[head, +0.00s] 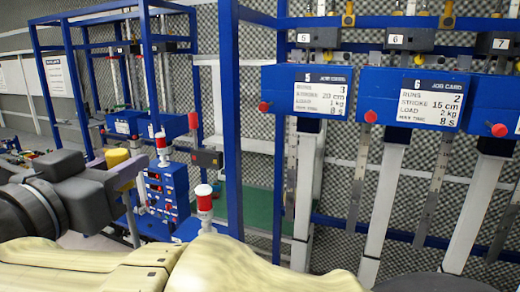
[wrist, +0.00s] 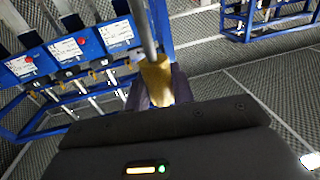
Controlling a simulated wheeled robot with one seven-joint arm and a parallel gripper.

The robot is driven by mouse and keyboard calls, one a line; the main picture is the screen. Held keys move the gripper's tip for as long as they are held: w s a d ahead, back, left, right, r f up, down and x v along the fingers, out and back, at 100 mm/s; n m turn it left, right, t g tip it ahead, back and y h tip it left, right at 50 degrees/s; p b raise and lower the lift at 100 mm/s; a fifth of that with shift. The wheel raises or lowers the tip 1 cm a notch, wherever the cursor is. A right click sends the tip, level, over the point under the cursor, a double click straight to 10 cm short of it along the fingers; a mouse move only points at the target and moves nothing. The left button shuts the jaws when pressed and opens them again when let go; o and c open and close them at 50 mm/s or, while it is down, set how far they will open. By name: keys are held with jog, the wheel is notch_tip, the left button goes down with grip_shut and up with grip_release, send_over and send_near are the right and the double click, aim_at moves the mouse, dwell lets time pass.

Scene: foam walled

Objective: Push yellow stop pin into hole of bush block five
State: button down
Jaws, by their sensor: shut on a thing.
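My gripper (head: 122,168) is at the left of the head view, in front of the blue frames. It is shut on the yellow stop pin (head: 117,157). In the wrist view, the yellow part of the pin (wrist: 157,82) sits between the dark fingers (wrist: 158,98), and a grey shaft runs up from it. Bush block five (head: 316,38) is a dark grey block with a white "5" label, high on the blue rack above job card 5. The pin is well left of and apart from this block.
Blue boxes with job cards 5 (head: 321,97) and 6 (head: 432,99) hang below their blocks, with red knobs in front. A blue upright (head: 229,120) stands between my gripper and block five. A blue control panel (head: 168,188) and red-topped lamps stand near the gripper.

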jog(key=w+f+m+g+h, duration=0.1)
jog(key=w+f+m+h, duration=0.15)
jog(key=w+f, duration=1.2)
jog(key=w+d+f+n+y, duration=0.1)
jog(key=w+d+f, duration=0.2)
jog(key=w+f, duration=0.45)
jog(key=w+d+f+n, duration=0.1)
jog(key=w+d+f, duration=0.35)
jog(key=f, duration=0.65)
jog(key=d+f+n+y, duration=0.1)
jog(key=d+f+y, duration=0.2)
jog(key=d+f, duration=1)
jog(key=d+f+n+t+y, duration=0.1)
jog(key=d+f+n+y, duration=0.1)
jog(key=d+f, duration=1)
notch_tip(320, 180, down, 8)
jog(key=shift+s+d+f+t+y+b, duration=0.3)
jog(key=shift+s+d+y+b, duration=0.1)
jog(key=shift+y, duration=0.15)
jog(key=shift+r+n, duration=0.1)
jog(key=shift+n, duration=0.15)
jog(key=s, duration=0.1)
jog(key=s+r, duration=0.1)
jog(key=s, duration=0.1)
jog(key=s+r, duration=0.1)
jog(key=shift+s, duration=0.2)
